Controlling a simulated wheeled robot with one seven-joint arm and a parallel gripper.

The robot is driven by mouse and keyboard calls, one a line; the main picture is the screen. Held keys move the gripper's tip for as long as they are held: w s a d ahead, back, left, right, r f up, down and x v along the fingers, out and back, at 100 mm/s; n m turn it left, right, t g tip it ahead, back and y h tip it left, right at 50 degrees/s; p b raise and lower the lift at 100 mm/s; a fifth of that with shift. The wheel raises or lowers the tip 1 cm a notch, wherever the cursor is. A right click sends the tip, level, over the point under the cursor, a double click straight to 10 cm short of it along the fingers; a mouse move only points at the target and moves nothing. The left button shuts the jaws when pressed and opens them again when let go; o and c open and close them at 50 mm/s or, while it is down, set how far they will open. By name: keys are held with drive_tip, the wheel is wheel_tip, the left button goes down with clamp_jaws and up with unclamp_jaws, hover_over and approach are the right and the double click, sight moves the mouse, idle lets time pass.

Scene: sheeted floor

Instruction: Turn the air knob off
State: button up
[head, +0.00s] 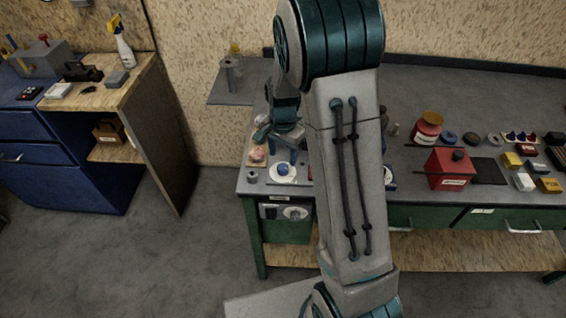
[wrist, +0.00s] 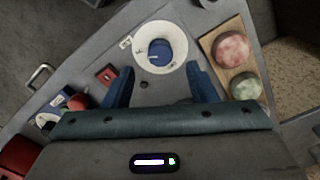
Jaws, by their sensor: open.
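A blue round knob (wrist: 160,50) with a pale pointer line sits on a white round dial (wrist: 177,34) with small labels I cannot read clearly. In the head view the knob (head: 283,169) is near the bench's left front corner. My gripper (wrist: 163,88) is open and empty, its two blue fingers apart. In the wrist view the fingers are just below the dial, one towards each side, and not around the knob. In the head view my gripper (head: 279,133) is above the bench, behind the knob. My arm hides part of the bench.
A wooden board with red and green round pieces (wrist: 233,47) lies beside the dial. A small red block (wrist: 107,75) is on its other side. A red box (head: 449,169) and several small items stand farther right on the bench.

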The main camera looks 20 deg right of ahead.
sight(283, 167)
drive_tip(key=shift+f, duration=2.75)
drive_tip(key=c, duration=1)
